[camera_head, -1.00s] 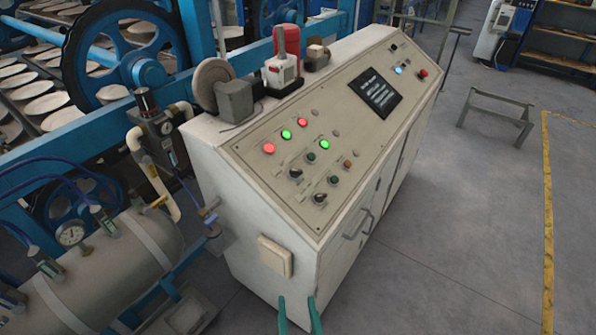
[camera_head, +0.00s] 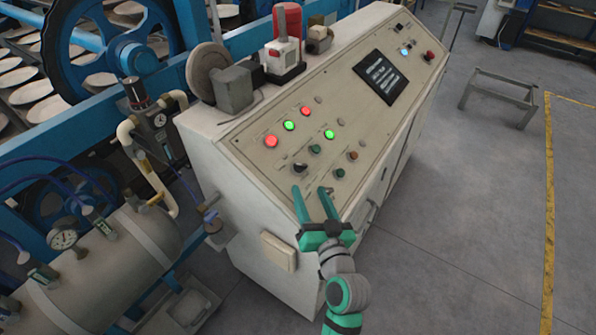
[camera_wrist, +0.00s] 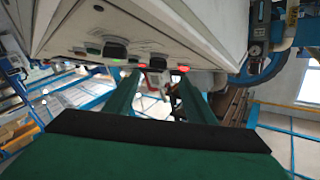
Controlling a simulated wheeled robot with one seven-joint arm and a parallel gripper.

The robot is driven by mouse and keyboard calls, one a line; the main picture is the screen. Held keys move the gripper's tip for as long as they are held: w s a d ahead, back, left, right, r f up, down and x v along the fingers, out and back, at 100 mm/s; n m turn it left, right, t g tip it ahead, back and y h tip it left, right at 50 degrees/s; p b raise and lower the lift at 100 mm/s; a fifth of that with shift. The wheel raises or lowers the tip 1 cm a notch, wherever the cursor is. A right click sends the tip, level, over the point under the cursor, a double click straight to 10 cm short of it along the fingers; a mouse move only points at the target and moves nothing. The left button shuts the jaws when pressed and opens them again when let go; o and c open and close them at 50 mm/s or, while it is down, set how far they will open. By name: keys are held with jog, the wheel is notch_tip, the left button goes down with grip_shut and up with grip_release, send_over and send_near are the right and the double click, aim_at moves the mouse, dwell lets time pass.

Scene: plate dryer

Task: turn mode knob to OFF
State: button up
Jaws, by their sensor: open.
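The control panel (camera_head: 252,138) slopes on top of a white cabinet. A black knob (camera_head: 300,167) sits on its lower left part. A second black knob from the earlier view lies around my right fingertip and is hard to make out. I cannot read which one is the mode knob or where it points. My teal gripper (camera_head: 310,190) is open and empty at the panel's lower left edge, its fingers pointing up the panel. In the wrist view, my gripper (camera_wrist: 158,80) is open, with two black knobs (camera_wrist: 115,48) (camera_wrist: 157,62) beyond the fingertips. Contact cannot be told.
Red and green lamps (camera_head: 289,125) and small buttons (camera_head: 352,155) surround the knobs. A dark display (camera_head: 379,77) is farther up the panel. A door handle (camera_head: 368,212) sticks out in front. A tank (camera_head: 115,265) with gauges stands at left.

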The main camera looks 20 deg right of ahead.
aim_at(301, 168)
jog(key=w, duration=0.5)
jog(key=w+d, duration=0.1)
jog(key=w, duration=0.1)
jog(key=shift+w, duration=0.7)
jog(key=c, duration=1)
jog(key=shift+c, duration=0.2)
jog(key=shift+a, duration=0.1)
